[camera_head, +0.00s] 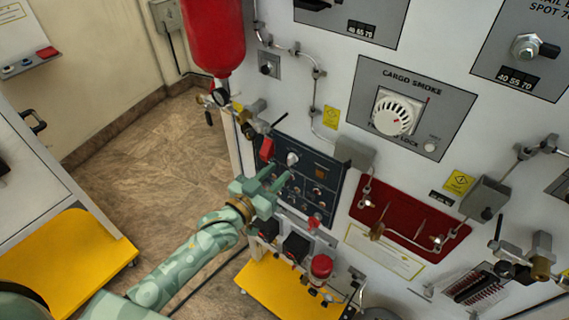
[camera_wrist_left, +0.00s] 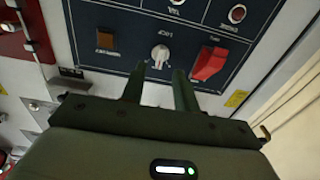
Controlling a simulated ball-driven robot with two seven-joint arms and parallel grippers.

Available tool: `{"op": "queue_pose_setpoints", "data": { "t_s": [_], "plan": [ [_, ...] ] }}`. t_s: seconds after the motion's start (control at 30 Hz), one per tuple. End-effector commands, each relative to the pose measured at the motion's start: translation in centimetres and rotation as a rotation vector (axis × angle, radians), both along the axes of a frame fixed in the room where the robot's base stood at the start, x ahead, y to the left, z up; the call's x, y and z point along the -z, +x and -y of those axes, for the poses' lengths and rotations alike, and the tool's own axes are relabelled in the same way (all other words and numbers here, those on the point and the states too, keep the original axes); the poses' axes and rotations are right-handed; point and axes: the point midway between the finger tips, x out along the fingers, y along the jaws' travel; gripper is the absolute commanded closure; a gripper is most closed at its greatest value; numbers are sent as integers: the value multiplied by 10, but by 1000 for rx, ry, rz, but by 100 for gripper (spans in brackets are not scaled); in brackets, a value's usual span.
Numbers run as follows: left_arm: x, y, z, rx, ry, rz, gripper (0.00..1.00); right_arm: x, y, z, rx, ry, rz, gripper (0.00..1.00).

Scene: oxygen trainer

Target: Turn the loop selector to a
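The loop selector (camera_head: 292,158) is a small pale knob on a dark blue panel (camera_head: 318,180), between a red guarded switch (camera_head: 267,148) and an amber square. It also shows in the left wrist view (camera_wrist_left: 160,56), under an upside-down label that seems to read LOOP. The marks around the knob are too small to read. My left gripper (camera_head: 277,175) is open and empty, with its fingers pointing at the panel. In the left wrist view its two fingertips (camera_wrist_left: 159,78) sit either side of the knob's line, just short of it. I cannot tell whether they touch it. My right gripper is not in view.
A red cylinder (camera_head: 215,35) hangs above left of the panel. A cargo smoke dial (camera_head: 397,113) is at upper right. A dark red plate (camera_head: 410,215) with pipework lies right of the panel. A red knob (camera_head: 321,266) is below.

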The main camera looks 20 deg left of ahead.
Motion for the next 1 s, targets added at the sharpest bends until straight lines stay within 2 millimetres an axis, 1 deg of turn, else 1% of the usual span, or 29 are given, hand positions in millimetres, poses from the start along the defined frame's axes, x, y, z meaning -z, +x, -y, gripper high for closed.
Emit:
{"op": "queue_pose_setpoints", "data": {
  "t_s": [0.03,0.1,0.23,0.37,0.6,0.67,0.7,0.73,1.0],
  "plan": [
    [-1,11,3,-1,0,1,69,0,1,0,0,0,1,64],
    [-1,21,8,0,0,1,69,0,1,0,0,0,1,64],
    [1,34,12,0,0,-1,69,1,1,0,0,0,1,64],
    [0,40,14,0,0,-1,69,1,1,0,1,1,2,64],
    [0,40,14,0,2,-2,69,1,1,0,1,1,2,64],
    [0,40,14,0,2,-2,86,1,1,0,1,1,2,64],
    [0,40,14,0,2,-2,97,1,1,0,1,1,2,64],
    [0,40,14,0,2,-2,100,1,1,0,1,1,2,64],
    [0,40,14,-1,-7,-5,100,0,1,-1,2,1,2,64]
  ]
}}
